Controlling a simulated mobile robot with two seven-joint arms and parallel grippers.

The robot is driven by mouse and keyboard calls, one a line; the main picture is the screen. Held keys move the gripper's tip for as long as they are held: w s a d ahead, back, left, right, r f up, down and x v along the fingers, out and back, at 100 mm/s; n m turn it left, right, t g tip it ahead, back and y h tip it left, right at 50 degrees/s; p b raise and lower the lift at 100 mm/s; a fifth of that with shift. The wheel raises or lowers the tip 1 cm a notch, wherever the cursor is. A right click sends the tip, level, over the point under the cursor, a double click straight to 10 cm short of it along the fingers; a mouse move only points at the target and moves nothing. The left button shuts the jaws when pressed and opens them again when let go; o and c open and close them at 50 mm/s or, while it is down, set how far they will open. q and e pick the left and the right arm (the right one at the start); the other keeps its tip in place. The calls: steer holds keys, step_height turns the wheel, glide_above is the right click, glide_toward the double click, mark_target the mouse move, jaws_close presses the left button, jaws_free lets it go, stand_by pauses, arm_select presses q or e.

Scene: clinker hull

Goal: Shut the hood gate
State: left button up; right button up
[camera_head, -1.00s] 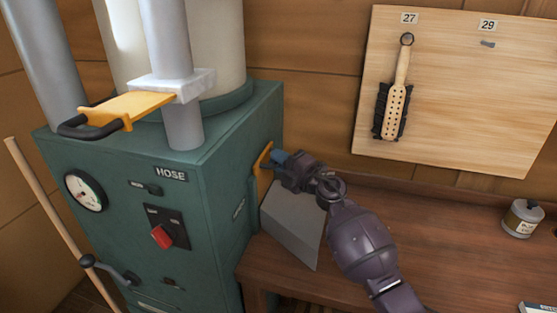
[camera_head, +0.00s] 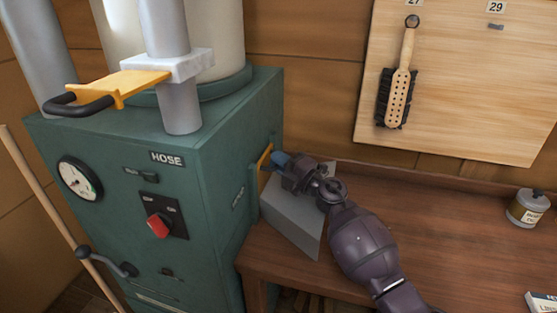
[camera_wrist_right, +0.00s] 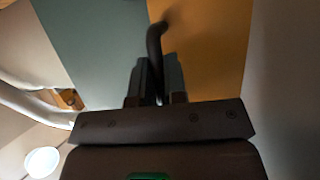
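A yellow gate plate (camera_head: 265,160) stands out at the right side of the green cabinet (camera_head: 215,170), just above a grey sloped hood (camera_head: 292,226). My right gripper (camera_head: 279,160) is at this plate. In the right wrist view, a dark curved handle (camera_wrist_right: 155,45) on the yellow plate (camera_wrist_right: 205,50) runs down between my two fingers (camera_wrist_right: 159,82), which are close on both sides of it. How far the plate is slid in is hard to tell. A second yellow gate (camera_head: 122,86) with a black handle sticks out of the grey pipe at upper left. My left gripper is not in view.
A wooden bench (camera_head: 400,225) lies under my right arm. A brush (camera_head: 399,85) hangs on a pale board (camera_head: 470,90) behind it. A tin (camera_head: 527,209) stands at the right. A wooden pole (camera_head: 50,215) leans at the cabinet's left.

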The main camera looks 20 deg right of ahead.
steer(key=o, duration=0.4)
steer(key=shift+r, duration=0.15)
steer(key=v, duration=1)
steer(key=shift+s+d, duration=0.25)
steer(key=shift+s, duration=0.05)
steer(key=shift+c, duration=0.3)
